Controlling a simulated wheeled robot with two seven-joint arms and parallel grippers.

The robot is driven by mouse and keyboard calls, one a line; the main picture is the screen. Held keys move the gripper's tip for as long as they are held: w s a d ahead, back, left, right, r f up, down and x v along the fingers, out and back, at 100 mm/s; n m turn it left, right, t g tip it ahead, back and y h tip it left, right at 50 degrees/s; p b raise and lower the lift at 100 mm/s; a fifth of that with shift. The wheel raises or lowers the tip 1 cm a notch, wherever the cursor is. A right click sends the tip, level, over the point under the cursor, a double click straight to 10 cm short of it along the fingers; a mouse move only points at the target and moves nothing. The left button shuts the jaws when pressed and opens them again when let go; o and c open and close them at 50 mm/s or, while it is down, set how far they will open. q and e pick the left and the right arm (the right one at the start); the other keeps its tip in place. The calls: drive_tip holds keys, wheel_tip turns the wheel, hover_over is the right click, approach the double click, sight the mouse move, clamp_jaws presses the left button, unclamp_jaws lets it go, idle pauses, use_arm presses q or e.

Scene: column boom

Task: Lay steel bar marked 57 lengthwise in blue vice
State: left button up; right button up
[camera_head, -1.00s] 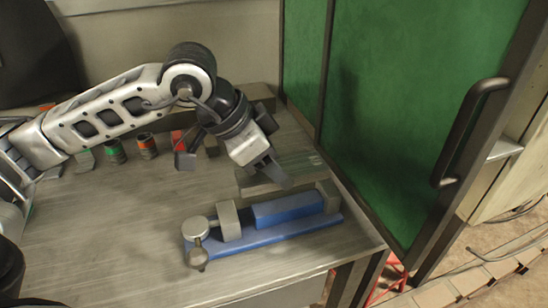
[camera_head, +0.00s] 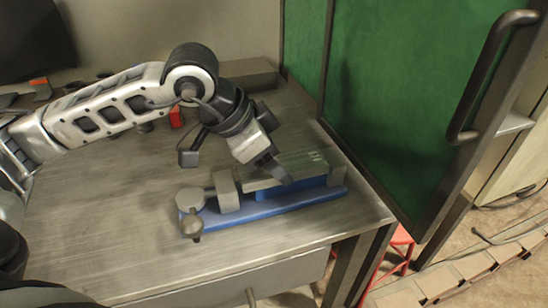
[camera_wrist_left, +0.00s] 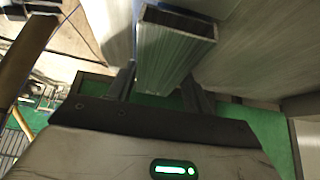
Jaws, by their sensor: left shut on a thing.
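The blue vice (camera_head: 302,202) lies on the table, with a grey sliding jaw and screw at its left end and a grey fixed jaw at its right end. My left gripper (camera_head: 277,174) is shut on a grey steel bar (camera_head: 306,163), which runs along the vice's length over the jaw gap. Pale marks show near the bar's right end, too small to read. I cannot tell whether the bar touches the vice. In the left wrist view the bar (camera_wrist_left: 172,62) sits between the fingers, its near end looking like a hollow channel. My right gripper is out of view.
The metal table (camera_head: 110,220) is clear to the left and in front of the vice. A small red object (camera_head: 175,117) stands behind my left arm. A green panel door (camera_head: 400,110) with a dark handle (camera_head: 490,75) rises close on the right.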

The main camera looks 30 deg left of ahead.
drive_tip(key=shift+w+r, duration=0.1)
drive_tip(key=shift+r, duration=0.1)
use_arm(q)
drive_tip(key=shift+f+b, duration=0.15)
drive_tip(key=shift+b, duration=0.4)
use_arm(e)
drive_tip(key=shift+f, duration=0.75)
use_arm(q)
drive_tip(key=o, duration=1.5)
drive_tip(key=shift+s, duration=0.1)
drive_tip(key=shift+o, duration=0.2)
drive_tip(key=shift+f, duration=0.1)
drive_tip(key=v, duration=1.6)
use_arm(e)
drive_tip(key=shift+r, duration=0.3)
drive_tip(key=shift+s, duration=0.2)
